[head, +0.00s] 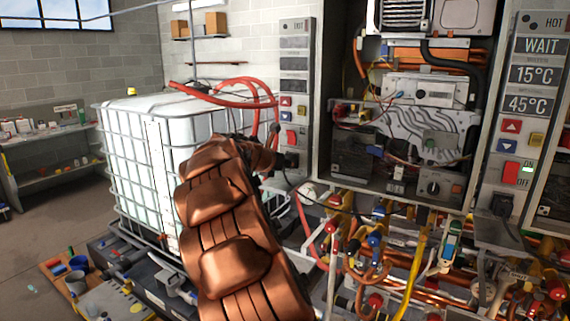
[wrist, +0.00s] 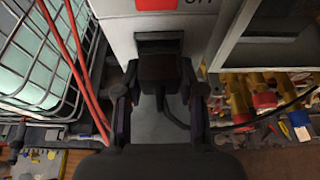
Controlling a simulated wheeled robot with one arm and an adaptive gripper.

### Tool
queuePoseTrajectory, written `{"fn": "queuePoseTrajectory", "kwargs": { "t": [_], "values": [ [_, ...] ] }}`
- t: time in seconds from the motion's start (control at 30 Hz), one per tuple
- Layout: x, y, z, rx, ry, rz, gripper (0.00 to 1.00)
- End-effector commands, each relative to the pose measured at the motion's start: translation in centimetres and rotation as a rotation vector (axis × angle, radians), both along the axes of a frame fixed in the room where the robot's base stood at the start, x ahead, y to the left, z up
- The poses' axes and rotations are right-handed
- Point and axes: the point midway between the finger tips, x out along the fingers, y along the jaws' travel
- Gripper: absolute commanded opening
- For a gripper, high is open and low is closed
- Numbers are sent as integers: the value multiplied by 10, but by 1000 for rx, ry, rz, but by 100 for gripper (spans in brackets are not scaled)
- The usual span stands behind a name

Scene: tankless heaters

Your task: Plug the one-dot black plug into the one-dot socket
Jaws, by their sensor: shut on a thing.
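My gripper (wrist: 160,82) is shut on a black plug (wrist: 160,68), with one finger on each side of it. A black cable bends from the plug down and to the right. The dark socket (wrist: 159,42) is in the grey panel directly in front of the plug, lined up with it sideways. I cannot tell from this angle whether the plug's front has entered it. In the head view, my gripper (head: 270,164) is at the lower part of the narrow grey control panel (head: 297,60), partly hidden by my copper-coloured arm. The dot marks are too small to read.
A caged white tank (head: 150,150) stands left of the panel. Red hoses (head: 240,82) run close above my gripper. An open heater cabinet (head: 322,120) is on the right, with pipes and valves below. A second panel (head: 507,150) at far right has a black plug (head: 502,204) at its bottom.

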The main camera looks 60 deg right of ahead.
Motion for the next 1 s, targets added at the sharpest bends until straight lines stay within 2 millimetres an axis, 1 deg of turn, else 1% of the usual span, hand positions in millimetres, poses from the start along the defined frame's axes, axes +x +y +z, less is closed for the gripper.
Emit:
{"fn": "queuePoseTrajectory", "kwargs": {
  "t": [0.03, 0.3, 0.67, 0.77, 0.87, 1.0],
  "values": [
    [0, -1, 0, 0, 0, 0, 40],
    [0, 0, 0, 0, 0, 0, 68],
    [0, 2, 1, 0, 1, 0, 68],
    [0, 9, 4, 0, 1, 1, 68],
    [0, 21, 8, 1, 2, 2, 68],
    [0, 44, 20, -2, -1, 5, 68]
  ]
}}
